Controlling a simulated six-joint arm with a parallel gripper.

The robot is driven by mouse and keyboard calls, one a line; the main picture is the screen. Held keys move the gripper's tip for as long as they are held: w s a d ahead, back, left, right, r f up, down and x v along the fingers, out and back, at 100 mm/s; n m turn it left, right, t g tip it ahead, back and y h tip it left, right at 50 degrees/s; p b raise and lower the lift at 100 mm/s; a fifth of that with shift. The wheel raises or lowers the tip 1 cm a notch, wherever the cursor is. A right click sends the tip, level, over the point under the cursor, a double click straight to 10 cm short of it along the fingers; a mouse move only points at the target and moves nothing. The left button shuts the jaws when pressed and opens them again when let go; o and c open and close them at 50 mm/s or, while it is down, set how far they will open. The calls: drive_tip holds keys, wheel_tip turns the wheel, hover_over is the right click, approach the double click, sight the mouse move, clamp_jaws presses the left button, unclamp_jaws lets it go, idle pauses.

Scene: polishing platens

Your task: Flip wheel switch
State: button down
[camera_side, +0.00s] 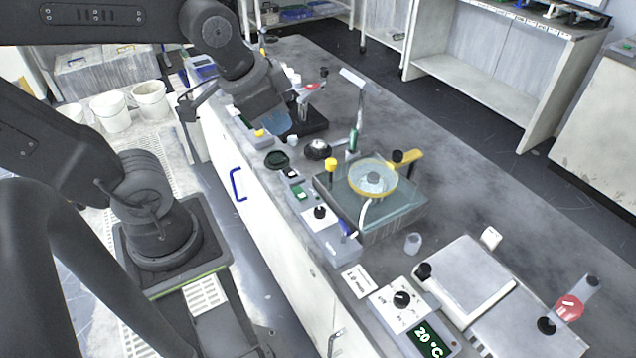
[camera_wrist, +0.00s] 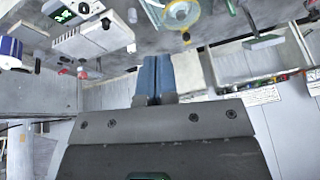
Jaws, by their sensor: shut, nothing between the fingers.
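The polishing machine is a grey basin (camera_side: 400,215) with a yellow-ringed wheel (camera_side: 373,180) in the middle of the bench. A grey control box (camera_side: 330,235) with a black knob (camera_side: 320,212) and a small green switch (camera_side: 299,193) sits along its left side. I cannot tell which of these controls is the wheel switch. My gripper (camera_side: 279,121), with blue fingers, is over the bench edge beyond the machine in the side view, apart from the controls. In the wrist view the fingers (camera_wrist: 154,78) are together and empty; the yellow-ringed wheel (camera_wrist: 180,13) shows at the top.
A yellow-topped post (camera_side: 330,166) and a yellow handle (camera_side: 406,157) stand up by the basin. A dark stand (camera_side: 304,125) is close to my gripper. A hotplate display (camera_side: 430,343) reads 20 °C at the front. A small cup (camera_side: 413,243) stands right of the basin.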

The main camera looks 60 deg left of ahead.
drive_tip(key=w+a+f+m+g, duration=0.3)
drive_tip(key=w+a+f+m, duration=0.2)
drive_tip(key=w+f+m, duration=0.25)
drive_tip(key=m+g, duration=0.2)
drive_tip(key=m, duration=0.7)
hover_over(303, 196)
wheel_tip(303, 196, down, 9)
drive_tip(key=shift+r, duration=0.2)
drive_tip(key=shift+n, duration=0.25)
wheel_tip(303, 196, down, 14)
